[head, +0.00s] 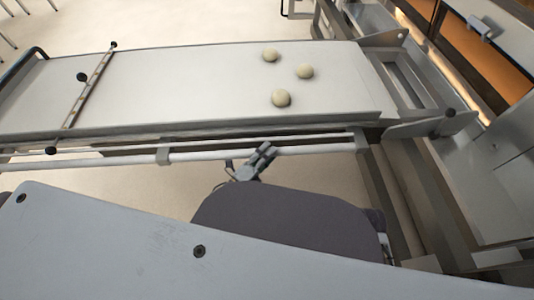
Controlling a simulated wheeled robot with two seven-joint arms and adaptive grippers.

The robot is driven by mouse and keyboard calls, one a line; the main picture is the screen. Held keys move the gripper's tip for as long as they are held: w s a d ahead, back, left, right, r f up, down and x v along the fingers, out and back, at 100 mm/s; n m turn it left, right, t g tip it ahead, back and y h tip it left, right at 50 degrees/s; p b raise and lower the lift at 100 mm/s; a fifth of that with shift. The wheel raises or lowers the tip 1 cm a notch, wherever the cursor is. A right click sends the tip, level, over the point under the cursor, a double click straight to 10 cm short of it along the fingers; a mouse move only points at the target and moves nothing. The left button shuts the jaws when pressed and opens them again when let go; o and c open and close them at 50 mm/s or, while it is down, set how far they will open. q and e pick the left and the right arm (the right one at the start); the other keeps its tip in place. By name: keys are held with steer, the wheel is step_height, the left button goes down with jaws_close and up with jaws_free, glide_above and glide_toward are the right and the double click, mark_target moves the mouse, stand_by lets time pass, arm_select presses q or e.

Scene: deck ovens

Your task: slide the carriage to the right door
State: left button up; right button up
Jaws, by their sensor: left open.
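The carriage (190,88) is a long flat loader with a pale belt, lying across the upper part of the head view. Three round dough pieces (305,71) rest on its right half. A light rail (215,154) runs along its near side, with a bracket at mid-left. My left gripper (262,158) is open at this rail, right of the bracket. Its fingers overlap the rail in the picture; I cannot tell whether they touch it. The oven door (485,38) at the upper right is only partly in view, and the right door cannot be singled out. My right gripper is not in view.
A slatted crossbar (91,88) with dark knobs lies across the belt's left part. The metal oven front (500,175) with glowing openings fills the right side. Metal framework stands between carriage and ovens. Pale floor (130,190) shows below the rail.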

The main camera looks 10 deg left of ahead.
arm_select(q)
steer(key=shift+s, duration=0.1)
steer(key=v, duration=1.2)
steer(key=shift+r, duration=0.1)
stand_by(0.8)
arm_select(e)
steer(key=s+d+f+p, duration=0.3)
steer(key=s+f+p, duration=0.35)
steer(key=p, duration=0.95)
arm_select(q)
step_height(320, 180, up, 34)
steer(key=p, duration=1.8)
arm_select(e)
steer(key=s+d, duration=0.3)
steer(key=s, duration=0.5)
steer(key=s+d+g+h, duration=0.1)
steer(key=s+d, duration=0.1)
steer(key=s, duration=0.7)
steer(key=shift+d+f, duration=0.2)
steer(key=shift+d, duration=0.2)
